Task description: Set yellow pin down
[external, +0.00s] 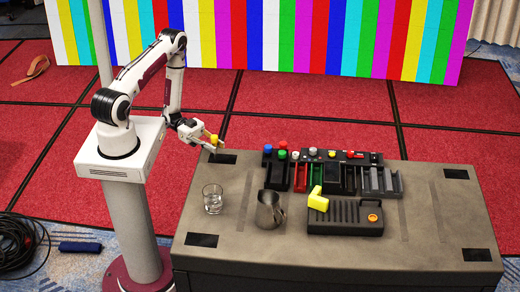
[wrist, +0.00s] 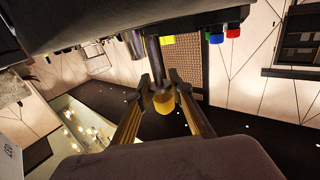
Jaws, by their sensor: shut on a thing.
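The yellow pin (external: 214,139) is between the fingers of my gripper (external: 210,144), near the far left corner of the table (external: 225,240). In the wrist view the pin's rounded yellow end (wrist: 163,103) shows between the two fingers of my gripper (wrist: 161,85), with a dark shaft beyond it. My gripper is shut on the pin. A black rack (external: 350,157) at the back of the table carries several coloured knobs, red, blue, green and white among them. Whether the pin touches the table cannot be told.
A glass (external: 212,199) and a metal pitcher (external: 270,210) stand at the table's left and middle. A yellow angled block (external: 317,198) rests on a black case (external: 345,218) with an orange knob. Open trays (external: 380,183) adjoin the rack. The table's right side is mostly clear.

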